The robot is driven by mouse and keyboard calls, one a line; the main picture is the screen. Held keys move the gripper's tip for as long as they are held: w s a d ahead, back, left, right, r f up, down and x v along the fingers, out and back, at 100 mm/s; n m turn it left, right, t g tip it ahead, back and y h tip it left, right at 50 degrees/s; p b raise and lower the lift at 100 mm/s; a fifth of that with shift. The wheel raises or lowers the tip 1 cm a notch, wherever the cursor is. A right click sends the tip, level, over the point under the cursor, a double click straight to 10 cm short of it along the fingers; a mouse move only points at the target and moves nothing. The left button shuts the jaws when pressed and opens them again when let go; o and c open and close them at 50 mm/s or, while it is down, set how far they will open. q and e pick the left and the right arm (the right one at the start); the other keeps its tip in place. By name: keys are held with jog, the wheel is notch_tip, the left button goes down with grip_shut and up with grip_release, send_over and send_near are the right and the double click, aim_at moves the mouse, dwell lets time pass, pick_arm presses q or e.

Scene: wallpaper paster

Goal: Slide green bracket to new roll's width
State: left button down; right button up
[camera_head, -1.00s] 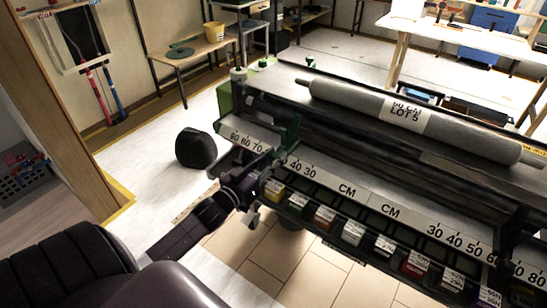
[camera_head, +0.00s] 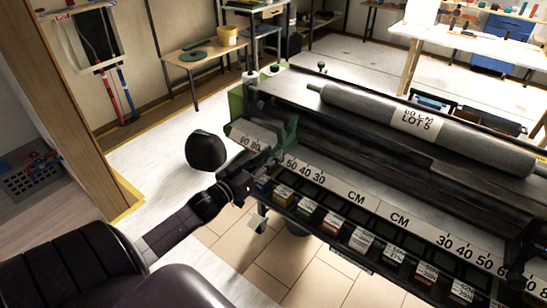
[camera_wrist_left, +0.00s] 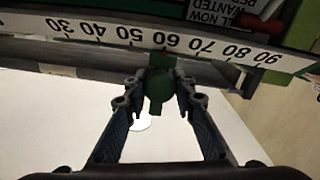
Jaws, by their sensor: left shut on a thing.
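The green bracket (camera_head: 284,134) sits on the white CM scale (camera_head: 352,193) along the machine's front rail. In the head view it stands between the visible 50 and 80 marks. In the left wrist view, its green knob (camera_wrist_left: 159,84) lies between the fingers, near the 60 mark. My left gripper (camera_head: 258,170), also seen in the wrist view (camera_wrist_left: 158,95), is shut on this knob. The grey roll (camera_head: 455,135) lies across the machine top. Its label (camera_head: 416,119) reads CM and LOT 5; the number is hard to read. My right gripper is not in view.
Several colored, labelled boxes (camera_head: 332,224) line the tray below the scale. A black round object (camera_head: 205,150) stands left of the machine. Tiled floor is open in front.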

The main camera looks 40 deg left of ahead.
pick_arm(q)
jog(key=c, duration=1.6)
grip_release()
jog(key=s, duration=1.2)
jog(key=shift+a+f, duration=0.1)
jog(key=s+f+g+y, duration=0.1)
jog(key=s+f+g, duration=0.25)
jog(key=f, duration=0.75)
jog(key=s+d+f+g, duration=0.15)
jog(key=s+f, duration=0.25)
jog(key=f, duration=0.7)
jog(key=s+f+g+y, duration=0.1)
jog(key=s+f+g, duration=0.2)
jog(key=f, duration=0.8)
jog(key=s+d+f+m+g+h, duration=0.1)
jog(key=s+d+f+g, duration=0.3)
jog(key=s+d+f, duration=0.6)
jog(key=s+d+f+m+g+h, duration=0.1)
jog(key=s+d+f+m+g, duration=0.2)
jog(key=s+d+f, duration=0.7)
jog(key=s+f+g, duration=0.2)
jog(key=s, duration=0.4)
jog(key=shift+s+f+m, duration=0.2)
jog(key=shift+s+m, duration=0.05)
jog(key=shift+m, duration=0.15)
